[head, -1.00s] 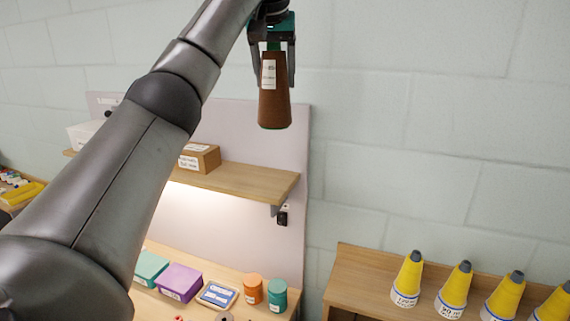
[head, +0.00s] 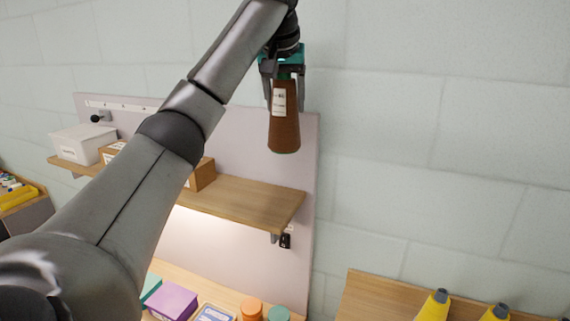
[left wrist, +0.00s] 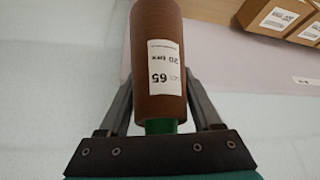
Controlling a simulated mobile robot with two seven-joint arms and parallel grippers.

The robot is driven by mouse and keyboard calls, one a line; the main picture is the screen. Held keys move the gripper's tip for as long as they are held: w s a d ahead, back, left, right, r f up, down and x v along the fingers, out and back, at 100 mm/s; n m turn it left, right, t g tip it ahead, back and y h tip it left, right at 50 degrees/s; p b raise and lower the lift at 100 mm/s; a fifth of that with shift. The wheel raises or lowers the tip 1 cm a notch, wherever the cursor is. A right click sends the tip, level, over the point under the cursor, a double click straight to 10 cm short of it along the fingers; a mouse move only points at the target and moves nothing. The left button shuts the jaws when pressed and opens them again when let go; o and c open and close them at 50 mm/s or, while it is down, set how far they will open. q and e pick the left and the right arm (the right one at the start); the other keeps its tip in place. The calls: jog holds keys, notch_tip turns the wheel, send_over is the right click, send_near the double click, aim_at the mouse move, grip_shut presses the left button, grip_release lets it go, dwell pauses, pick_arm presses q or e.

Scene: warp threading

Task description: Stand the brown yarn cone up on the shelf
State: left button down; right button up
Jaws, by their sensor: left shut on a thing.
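The brown yarn cone (head: 284,128) hangs upright, narrow end up, in my left gripper (head: 284,88) in the head view. The gripper is shut on its upper part. My right gripper is not in view.
A cardboard box (head: 203,175) and a white box (head: 82,144) stand on the shelf; its right end is bare. A purple box (head: 172,302) and other containers lie on the bench below. Yellow cones (head: 435,306) stand on a wooden unit at lower right.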

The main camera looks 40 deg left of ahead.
aim_at(282, 133)
pick_arm(q)
notch_tip(282, 133, down, 14)
jog(key=shift+r, duration=0.2)
dwell(0.4)
jog(key=shift+c, duration=0.3)
grip_release()
jog(key=shift+f, duration=0.15)
jog(key=v, duration=1.1)
jog(key=shift+s+d+r, duration=0.2)
jog(key=shift+r, duration=0.3)
